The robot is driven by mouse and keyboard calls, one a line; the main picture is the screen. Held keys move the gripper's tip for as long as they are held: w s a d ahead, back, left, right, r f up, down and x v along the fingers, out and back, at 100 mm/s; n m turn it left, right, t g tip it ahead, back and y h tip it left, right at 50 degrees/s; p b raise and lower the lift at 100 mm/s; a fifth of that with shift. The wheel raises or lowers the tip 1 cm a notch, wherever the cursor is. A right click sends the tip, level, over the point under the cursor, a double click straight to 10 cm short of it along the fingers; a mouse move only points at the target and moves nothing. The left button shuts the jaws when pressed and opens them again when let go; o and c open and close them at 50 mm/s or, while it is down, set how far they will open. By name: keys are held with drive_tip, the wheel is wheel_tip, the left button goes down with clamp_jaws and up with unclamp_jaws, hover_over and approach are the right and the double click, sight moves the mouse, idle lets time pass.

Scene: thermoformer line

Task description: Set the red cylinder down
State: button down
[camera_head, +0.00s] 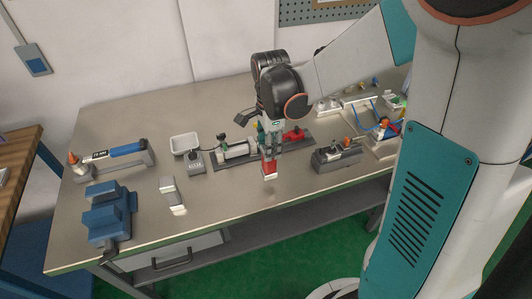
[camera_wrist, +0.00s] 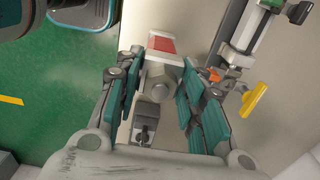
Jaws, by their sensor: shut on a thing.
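My gripper (camera_head: 269,153) points down over the front middle of the workbench (camera_head: 235,205). It is shut on a red piece with a pale lower end, which I take as the red cylinder (camera_head: 269,168). Its lower end is close to the bench top; I cannot tell whether it touches. In the wrist view, the red and white piece (camera_wrist: 162,44) shows at the far end between the fingers of my gripper (camera_wrist: 160,65). The fingers hide part of it, and its round shape is not clear.
A rail fixture (camera_head: 237,150) with a red part (camera_head: 295,135) lies just behind my gripper. A grey block device (camera_head: 336,155) stands to the right. Bench in front is clear.

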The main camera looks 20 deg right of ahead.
drive_tip(key=shift+f+b, duration=0.5)
drive_tip(key=shift+f, duration=2)
drive_tip(key=shift+f, duration=0.2)
drive_tip(key=c, duration=1.1)
unclamp_jaws()
drive_tip(key=shift+o, duration=0.2)
drive_tip(key=shift+r, duration=0.15)
